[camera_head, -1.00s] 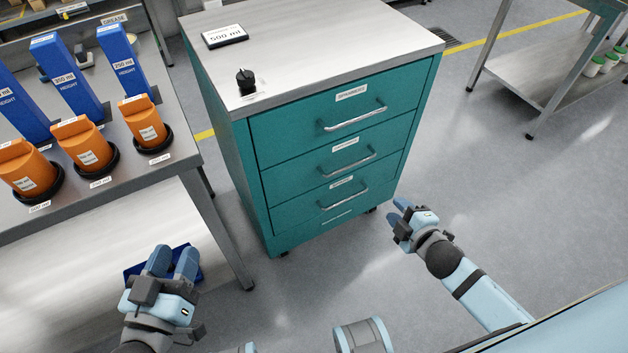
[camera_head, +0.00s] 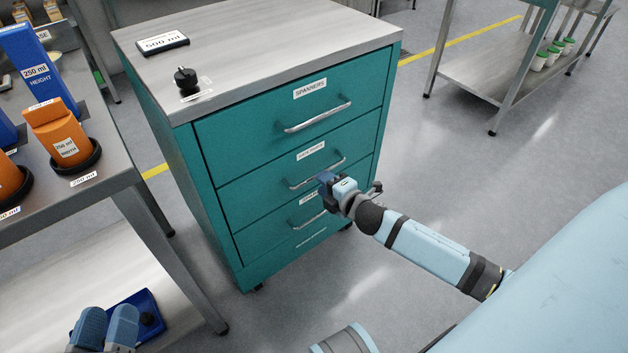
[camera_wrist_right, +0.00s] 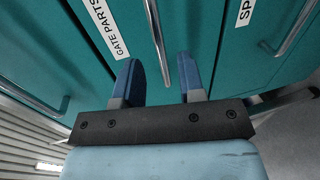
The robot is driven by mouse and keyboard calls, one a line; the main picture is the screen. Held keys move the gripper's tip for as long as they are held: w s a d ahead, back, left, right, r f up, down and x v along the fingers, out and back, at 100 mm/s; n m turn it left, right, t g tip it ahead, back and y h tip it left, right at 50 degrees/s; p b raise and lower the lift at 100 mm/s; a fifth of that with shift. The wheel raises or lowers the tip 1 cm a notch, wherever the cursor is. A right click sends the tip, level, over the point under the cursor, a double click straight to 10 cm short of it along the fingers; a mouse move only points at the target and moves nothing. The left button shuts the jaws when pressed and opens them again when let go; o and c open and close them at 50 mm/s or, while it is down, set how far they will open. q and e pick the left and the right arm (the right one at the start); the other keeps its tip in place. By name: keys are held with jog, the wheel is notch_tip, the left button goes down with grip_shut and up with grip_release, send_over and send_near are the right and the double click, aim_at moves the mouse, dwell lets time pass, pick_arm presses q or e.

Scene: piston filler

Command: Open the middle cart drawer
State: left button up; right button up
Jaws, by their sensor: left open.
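The teal drawer cart (camera_head: 215,215) stands in the centre of the head view. Its middle drawer (camera_head: 255,190) is closed, with a silver bar handle (camera_head: 305,180). A label reading GATE PARTS (camera_wrist_right: 103,28) is beside that handle. My left gripper (camera_head: 105,325) is open and empty at the lower left.
The top drawer, labelled SPANNERS (camera_head: 310,88), and the lower drawer handle (camera_head: 310,218) flank the middle one. A steel table (camera_head: 100,195) with orange and blue parts stands left. A blue tray (camera_head: 145,310) is below it. Floor right of the cart is clear.

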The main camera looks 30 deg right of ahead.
jog(key=shift+b+x, duration=0.55)
jog(key=shift+x, duration=1.8)
pick_arm(q)
notch_tip(320, 180, down, 2)
jog(key=shift+f+g, duration=0.1)
jog(key=shift+g, duration=0.4)
pick_arm(e)
grip_shut()
